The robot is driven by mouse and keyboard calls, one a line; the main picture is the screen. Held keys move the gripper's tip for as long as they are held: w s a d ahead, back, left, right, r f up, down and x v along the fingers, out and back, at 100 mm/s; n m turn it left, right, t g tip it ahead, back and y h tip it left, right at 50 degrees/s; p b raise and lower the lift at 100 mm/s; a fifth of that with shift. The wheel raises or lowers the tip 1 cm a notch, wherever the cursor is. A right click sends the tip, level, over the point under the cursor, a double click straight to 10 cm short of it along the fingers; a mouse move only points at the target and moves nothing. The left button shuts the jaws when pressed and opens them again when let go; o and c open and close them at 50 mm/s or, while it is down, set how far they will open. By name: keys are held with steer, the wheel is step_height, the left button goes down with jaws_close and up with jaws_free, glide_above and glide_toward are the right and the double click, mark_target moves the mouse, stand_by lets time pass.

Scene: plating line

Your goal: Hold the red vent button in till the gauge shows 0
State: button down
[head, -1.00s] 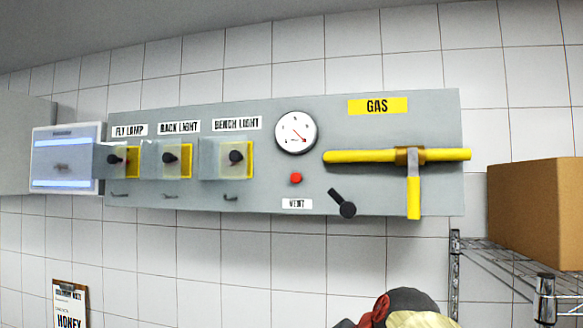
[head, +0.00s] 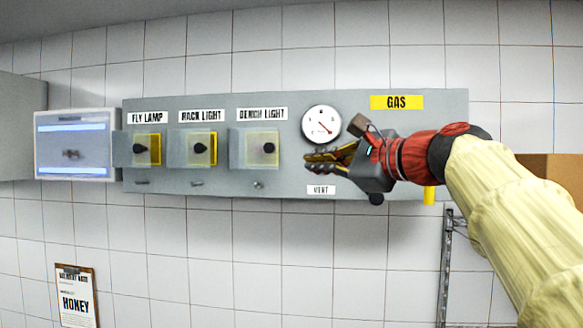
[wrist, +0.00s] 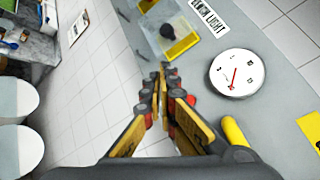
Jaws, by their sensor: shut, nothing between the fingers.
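The round white gauge (head: 321,125) is on the panel above my fingers. Its red needle points to the lower right, and the digits are too small to read surely. The gauge also shows in the wrist view (wrist: 237,77). My gripper (head: 308,163) is shut and empty, its fingertips pointing left in front of the panel. The wrist view shows its fingers (wrist: 160,95) together. I cannot tell whether they touch the panel.
Covered switches (head: 258,149) line the panel to the left. A yellow GAS label (head: 396,102) is above my wrist; my arm hides most of the yellow gas pipe, which shows in the wrist view (wrist: 235,133). A cardboard box (head: 552,175) and wire rack stand right.

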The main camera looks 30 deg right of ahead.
steer(key=w+d+p, duration=0.2)
steer(key=w+d, duration=0.3)
steer(key=w, duration=0.2)
steer(key=shift+w+d+f+m+p, duration=0.2)
steer(key=shift+w+d+m+p, duration=0.1)
steer(key=shift+w+m, duration=0.1)
stand_by(0.5)
stand_by(1.4)
steer(key=shift+w+d, duration=0.2)
steer(key=shift+w, duration=0.05)
steer(key=shift+w+d+p, duration=0.3)
steer(key=shift+w+p, duration=0.1)
steer(key=shift+w, duration=0.05)
stand_by(2.6)
steer(key=shift+s+a, duration=0.1)
steer(key=shift+s, duration=0.05)
stand_by(1.0)
steer(key=shift+s+a+b, duration=0.35)
steer(key=shift+s+a, duration=0.05)
steer(key=shift+s, duration=0.25)
